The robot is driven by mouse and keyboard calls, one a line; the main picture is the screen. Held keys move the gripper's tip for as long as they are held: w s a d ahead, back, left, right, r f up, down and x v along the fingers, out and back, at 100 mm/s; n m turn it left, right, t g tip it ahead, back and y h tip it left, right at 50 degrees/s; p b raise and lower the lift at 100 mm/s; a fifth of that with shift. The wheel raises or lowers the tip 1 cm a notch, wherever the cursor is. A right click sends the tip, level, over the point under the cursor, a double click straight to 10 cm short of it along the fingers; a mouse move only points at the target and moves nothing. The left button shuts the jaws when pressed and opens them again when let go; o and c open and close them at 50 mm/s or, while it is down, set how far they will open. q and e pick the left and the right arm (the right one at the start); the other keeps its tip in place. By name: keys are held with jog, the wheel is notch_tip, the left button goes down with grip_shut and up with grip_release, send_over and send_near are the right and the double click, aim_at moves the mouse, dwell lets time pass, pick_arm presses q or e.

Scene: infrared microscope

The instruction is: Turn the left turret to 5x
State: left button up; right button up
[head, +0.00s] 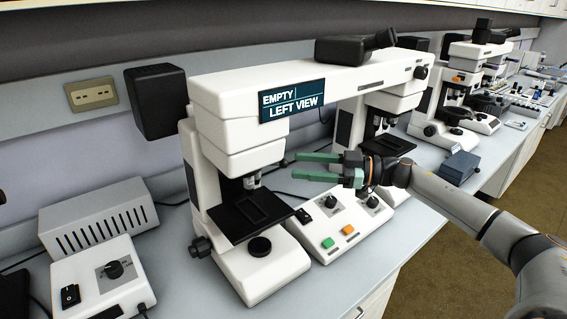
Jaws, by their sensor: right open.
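The comparison microscope has two white stands joined by a bridge, with a sign (293,101) reading "EMPTY" and "LEFT VIEW". The left turret (251,181) is a small dark and metallic part under the left head, above the black stage (249,212). Its magnification markings are too small to read. My right gripper (296,166) has green fingers, is open and empty, and points left toward the turret from its right side. A gap shows between the fingertips and the turret. My left gripper is not in view.
A control box (343,219) with knobs and green and orange buttons sits between the stands, below my right gripper. A grey vented box (99,220) and a white power unit (101,278) stand at the left. Other microscopes (447,110) stand farther right along the bench.

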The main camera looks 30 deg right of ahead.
aim_at(283, 164)
jog(key=shift+p+x, duration=0.3)
jog(key=shift+x, duration=2.3)
grip_shut()
